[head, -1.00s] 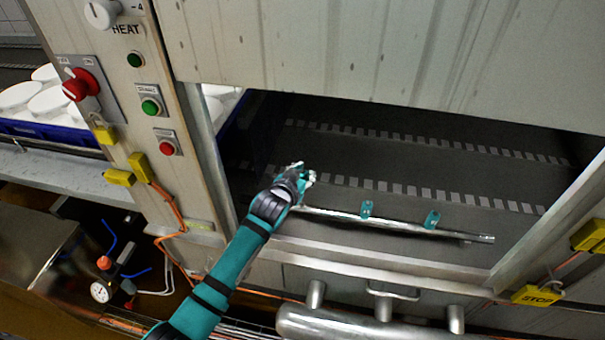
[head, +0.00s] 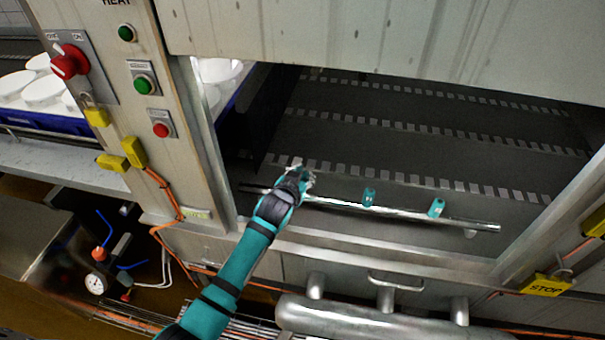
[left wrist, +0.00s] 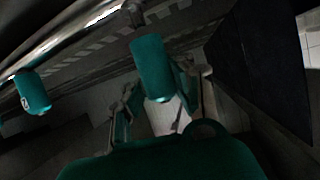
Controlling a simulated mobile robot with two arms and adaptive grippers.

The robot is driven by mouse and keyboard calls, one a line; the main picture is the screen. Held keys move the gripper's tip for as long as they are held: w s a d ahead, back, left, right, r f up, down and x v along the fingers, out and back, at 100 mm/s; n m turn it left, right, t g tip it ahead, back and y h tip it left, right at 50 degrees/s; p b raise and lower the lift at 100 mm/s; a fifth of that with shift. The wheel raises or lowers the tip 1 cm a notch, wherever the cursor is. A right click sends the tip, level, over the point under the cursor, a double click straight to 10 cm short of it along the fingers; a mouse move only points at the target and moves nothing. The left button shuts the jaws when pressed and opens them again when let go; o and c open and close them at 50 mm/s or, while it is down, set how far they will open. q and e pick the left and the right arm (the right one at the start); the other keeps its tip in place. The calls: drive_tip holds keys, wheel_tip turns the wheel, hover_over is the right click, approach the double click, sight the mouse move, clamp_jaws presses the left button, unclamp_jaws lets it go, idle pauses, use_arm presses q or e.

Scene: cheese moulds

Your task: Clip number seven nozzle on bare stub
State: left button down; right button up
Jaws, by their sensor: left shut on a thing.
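In the left wrist view, a teal nozzle (left wrist: 152,68) sits between the fingers of my left gripper (left wrist: 155,100), which is shut on it. Its far end is close to a short grey stub (left wrist: 133,12) on the steel pipe. They look apart, though the angle leaves this unsure. No number is readable on the held nozzle. In the head view, my left gripper (head: 302,178) is at the left part of the pipe (head: 410,212) and hides the held nozzle. Two teal nozzles (head: 368,196) (head: 437,207) are on the pipe further right. My right gripper is out of view.
The pipe lies inside a machine opening, above a dark slatted belt (head: 400,145). The left post (head: 165,100) carries switches and yellow blocks. A metal shutter (head: 400,45) hangs above. A yellow STOP tag (head: 545,285) is at lower right.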

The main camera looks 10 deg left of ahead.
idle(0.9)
use_arm(q)
drive_tip(key=shift+p, duration=0.65)
idle(0.5)
drive_tip(key=shift+f+b, duration=1.1)
drive_tip(key=shift+f, duration=0.35)
drive_tip(key=c, duration=1)
unclamp_jaws()
drive_tip(key=shift+c, duration=0.2)
drive_tip(key=v, duration=1.2)
drive_tip(key=shift+s, duration=0.1)
